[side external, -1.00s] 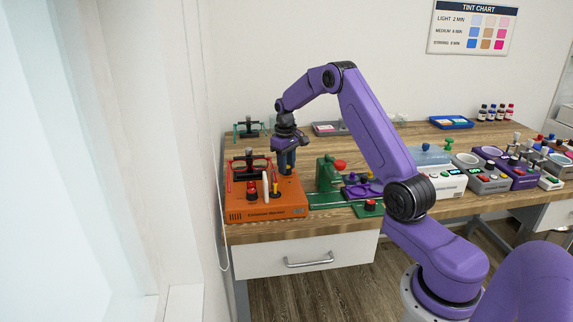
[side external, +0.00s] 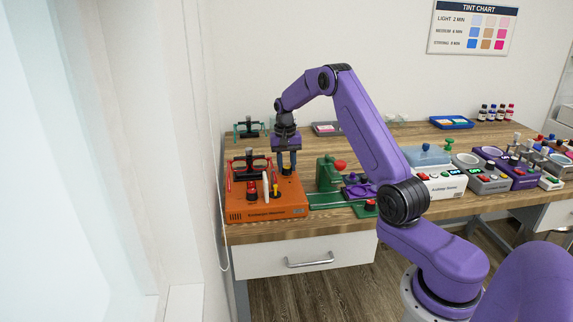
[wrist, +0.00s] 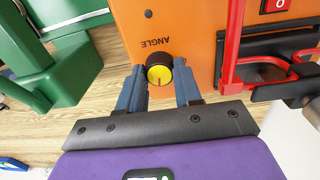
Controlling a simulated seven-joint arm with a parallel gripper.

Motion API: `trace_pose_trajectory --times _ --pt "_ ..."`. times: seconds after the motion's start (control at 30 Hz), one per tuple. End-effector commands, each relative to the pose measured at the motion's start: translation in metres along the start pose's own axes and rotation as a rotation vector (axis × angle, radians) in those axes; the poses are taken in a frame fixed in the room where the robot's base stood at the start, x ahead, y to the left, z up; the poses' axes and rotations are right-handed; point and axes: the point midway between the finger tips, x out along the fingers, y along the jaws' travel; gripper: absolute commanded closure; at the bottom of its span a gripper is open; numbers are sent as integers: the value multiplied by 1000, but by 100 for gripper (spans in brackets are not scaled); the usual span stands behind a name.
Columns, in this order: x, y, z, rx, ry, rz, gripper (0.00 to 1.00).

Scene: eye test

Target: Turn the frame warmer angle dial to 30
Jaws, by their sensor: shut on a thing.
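The frame warmer (side external: 265,212) is an orange box at the left end of the bench in the side view; it fills the top of the wrist view (wrist: 190,35). Its angle dial (wrist: 158,77) has a black body and a yellow face with a thin dark pointer line, which points toward the bottom of the wrist picture. The word ANGLE is printed beside it; no scale numbers are readable. My gripper (wrist: 160,73) is shut on the dial, one blue finger on each side. In the side view my gripper (side external: 286,172) points down at the warmer's back right; the dial is hidden there.
A red-armed frame holder (side external: 248,167) and a red knob (side external: 251,193) stand on the warmer, left of my gripper. A red switch (wrist: 275,5) shows in the wrist view. A green device (side external: 326,175) stands close on the right. Bare wood lies behind the warmer.

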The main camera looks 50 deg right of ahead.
Motion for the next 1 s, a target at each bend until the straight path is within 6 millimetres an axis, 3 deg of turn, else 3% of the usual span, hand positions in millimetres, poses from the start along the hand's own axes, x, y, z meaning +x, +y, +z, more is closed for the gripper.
trace_pose_trajectory --times 0.57,0.6,0.63,1.0 --pt "-2 0 -1 30 2 -1 97" --pt "-2 0 -1 30 2 -1 53" --pt "-2 0 -1 29 2 -1 43" --pt "-3 0 -1 29 1 -1 41"
